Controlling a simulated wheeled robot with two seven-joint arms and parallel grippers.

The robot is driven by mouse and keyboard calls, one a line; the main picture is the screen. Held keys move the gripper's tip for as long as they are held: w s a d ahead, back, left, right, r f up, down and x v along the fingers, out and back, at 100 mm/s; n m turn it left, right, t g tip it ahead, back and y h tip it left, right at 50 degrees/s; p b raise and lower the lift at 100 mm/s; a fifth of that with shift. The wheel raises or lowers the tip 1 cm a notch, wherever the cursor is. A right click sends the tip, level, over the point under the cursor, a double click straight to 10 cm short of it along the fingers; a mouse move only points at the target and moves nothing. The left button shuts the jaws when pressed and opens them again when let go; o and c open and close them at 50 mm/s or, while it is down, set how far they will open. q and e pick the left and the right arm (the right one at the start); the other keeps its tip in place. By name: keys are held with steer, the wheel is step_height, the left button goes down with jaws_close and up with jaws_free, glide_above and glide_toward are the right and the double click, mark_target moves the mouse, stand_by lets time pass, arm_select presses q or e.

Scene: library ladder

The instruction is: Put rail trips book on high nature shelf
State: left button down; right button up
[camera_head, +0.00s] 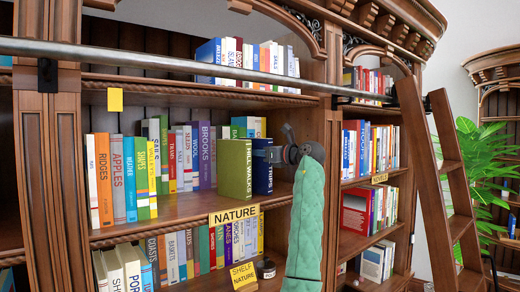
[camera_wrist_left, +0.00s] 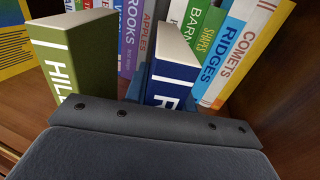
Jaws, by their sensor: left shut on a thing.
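The dark blue book with "TRIPS" on its spine (camera_head: 262,178) stands upright on the middle shelf board (camera_head: 180,209), just right of the green "HILL WALKS" book (camera_head: 235,170). My left gripper (camera_head: 270,154) is shut on the blue book near its upper spine. In the left wrist view the blue book (camera_wrist_left: 172,88) is in front of the gripper, with the green book (camera_wrist_left: 78,70) to its left. A yellow "NATURE" label (camera_head: 233,214) is on the edge of this shelf. My right gripper is not in view.
A row of books (camera_head: 150,170) fills the shelf's left part. A metal rail (camera_head: 200,68) crosses before the upper shelf, which holds more books (camera_head: 245,60). A wooden ladder (camera_head: 440,190) leans at the right. A card (camera_head: 243,275) and a dark jar (camera_head: 265,268) sit below.

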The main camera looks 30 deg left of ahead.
arm_select(q)
steer(key=shift+f, duration=0.1)
steer(key=c, duration=1.2)
jaws_free()
steer(key=shift+o, duration=0.2)
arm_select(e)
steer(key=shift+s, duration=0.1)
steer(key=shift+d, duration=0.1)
arm_select(q)
steer(key=shift+d, duration=0.1)
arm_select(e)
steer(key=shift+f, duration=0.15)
arm_select(q)
steer(key=s+d+b, duration=0.1)
steer(key=d+b, duration=0.5)
steer(key=d, duration=0.6)
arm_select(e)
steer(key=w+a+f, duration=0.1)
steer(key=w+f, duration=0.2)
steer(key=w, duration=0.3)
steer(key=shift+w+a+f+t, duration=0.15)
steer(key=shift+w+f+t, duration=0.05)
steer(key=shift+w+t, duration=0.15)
